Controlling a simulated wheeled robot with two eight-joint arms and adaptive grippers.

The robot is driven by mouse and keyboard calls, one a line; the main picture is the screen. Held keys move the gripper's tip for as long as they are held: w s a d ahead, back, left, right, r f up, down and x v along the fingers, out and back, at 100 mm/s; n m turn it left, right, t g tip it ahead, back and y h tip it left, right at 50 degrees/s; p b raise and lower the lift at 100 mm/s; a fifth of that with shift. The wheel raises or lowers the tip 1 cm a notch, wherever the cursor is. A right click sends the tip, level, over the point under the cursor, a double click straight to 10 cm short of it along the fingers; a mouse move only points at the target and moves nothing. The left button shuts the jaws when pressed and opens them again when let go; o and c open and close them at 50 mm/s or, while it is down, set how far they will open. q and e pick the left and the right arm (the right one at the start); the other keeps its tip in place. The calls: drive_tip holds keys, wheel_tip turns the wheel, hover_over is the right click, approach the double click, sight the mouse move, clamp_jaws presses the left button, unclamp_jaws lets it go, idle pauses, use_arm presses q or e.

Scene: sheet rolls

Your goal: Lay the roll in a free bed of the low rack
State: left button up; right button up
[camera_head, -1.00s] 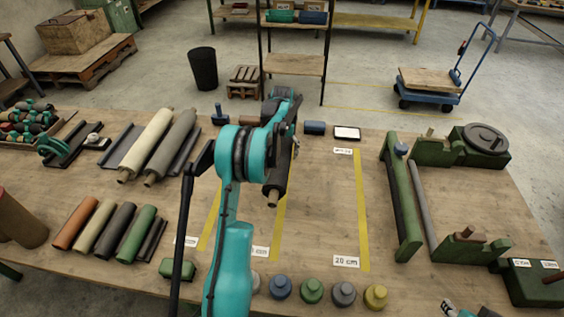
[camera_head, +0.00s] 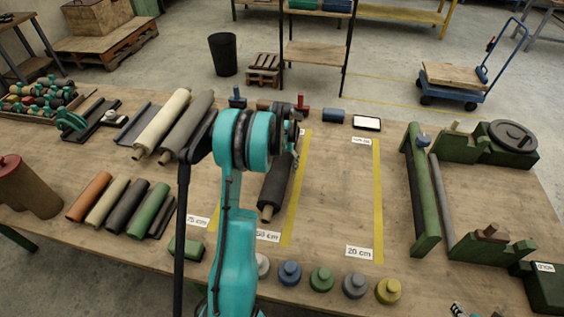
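A dark roll (camera_head: 277,188) with a pale core end lies lengthwise away from me, over the middle of the table. My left gripper (camera_head: 291,148) is at its far part and appears shut on it; my arm hides most of the fingers. A low rack (camera_head: 136,124) at the back left bears a cream roll (camera_head: 163,122) and a grey roll (camera_head: 187,126). Its left bed is empty; my arm may hide more on its right. Only a tip of my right gripper (camera_head: 458,309) shows at the bottom edge.
Short coloured rolls (camera_head: 148,208) lie at the front left, beside an empty dark slot. Several round knobbed weights (camera_head: 322,279) line the front. A green frame (camera_head: 424,195) stands at right. Table between the yellow strips is clear.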

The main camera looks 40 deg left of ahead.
use_arm(q)
drive_tip(key=shift+f, duration=0.75)
drive_tip(key=shift+r, duration=0.1)
drive_tip(key=o, duration=1.4)
drive_tip(key=shift+f, duration=0.2)
drive_tip(key=o, duration=0.4)
drive_tip(key=shift+o, duration=0.2)
drive_tip(key=shift+r, duration=0.1)
